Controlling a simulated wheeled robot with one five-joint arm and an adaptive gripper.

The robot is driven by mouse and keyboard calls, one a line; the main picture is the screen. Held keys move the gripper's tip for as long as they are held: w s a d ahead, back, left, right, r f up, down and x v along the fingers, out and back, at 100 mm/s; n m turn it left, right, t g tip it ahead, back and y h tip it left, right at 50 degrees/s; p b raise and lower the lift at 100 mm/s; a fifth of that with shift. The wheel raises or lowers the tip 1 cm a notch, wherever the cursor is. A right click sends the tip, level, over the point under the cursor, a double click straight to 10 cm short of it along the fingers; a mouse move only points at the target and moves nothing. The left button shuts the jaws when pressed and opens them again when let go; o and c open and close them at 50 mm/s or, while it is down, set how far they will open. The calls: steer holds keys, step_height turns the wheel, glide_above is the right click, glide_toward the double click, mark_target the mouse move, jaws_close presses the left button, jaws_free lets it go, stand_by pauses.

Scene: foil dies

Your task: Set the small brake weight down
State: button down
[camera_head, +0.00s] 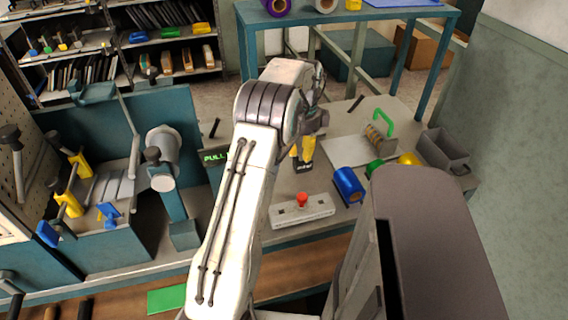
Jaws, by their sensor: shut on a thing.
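My gripper (303,154), with yellow fingers, is beyond my white arm, low over the grey bench top (345,125). It is shut on a small dark block, which I take to be the small brake weight (304,168). Pale marks show on the block's near face. The block is upright, at or just above the bench; I cannot tell whether it touches. My arm hides part of the bench to its left.
A grey bar with a red knob (302,200) lies nearer on the bench. A machine with a grey cylinder (163,150) stands left.

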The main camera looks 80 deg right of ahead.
steer(key=shift+w+d+f+p, duration=0.45)
steer(key=shift+w+d+f, duration=0.2)
steer(key=shift+w+f, duration=0.9)
steer(key=shift+w+d+f+p, duration=0.45)
steer(key=shift+w+d+f, duration=0.15)
steer(key=shift+w+f, duration=0.9)
steer(key=shift+w+d+f+p, duration=0.45)
steer(key=shift+w+d+f, duration=0.2)
steer(key=shift+w+f, duration=0.9)
steer(key=shift+s+f, duration=0.25)
steer(key=shift+f, duration=0.1)
steer(key=c, duration=1.2)
jaws_free()
steer(key=shift+r, duration=0.1)
step_height(320, 180, up, 12)
